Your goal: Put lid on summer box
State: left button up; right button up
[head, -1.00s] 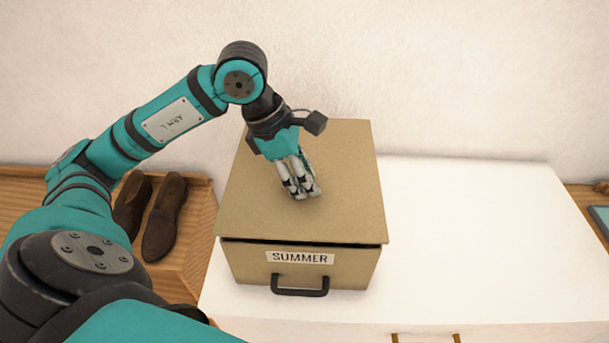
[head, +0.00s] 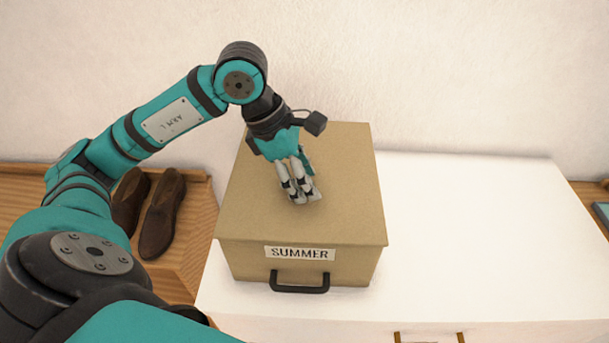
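The summer box (head: 240,265) is tan, with a "SUMMER" label and a black handle on its front. It stands on a white cabinet top. Its tan lid (head: 345,200) lies on top of it, and no dark gap shows along the front edge. My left gripper (head: 303,196) is over the middle of the lid, fingers pointing down, with the tips at or very near its surface. The fingers are close together and I see nothing between them. My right gripper is not in this view.
The white cabinet top (head: 480,230) is clear to the right of the box. Brown shoes (head: 162,215) sit on a wooden shelf (head: 195,240) at the left. A plain wall is behind. A bluish object (head: 602,212) shows at the right edge.

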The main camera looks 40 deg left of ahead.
pick_arm(q)
jog(key=shift+o, duration=0.5)
jog(key=v, duration=1.2)
jog(key=shift+s+d, duration=0.1)
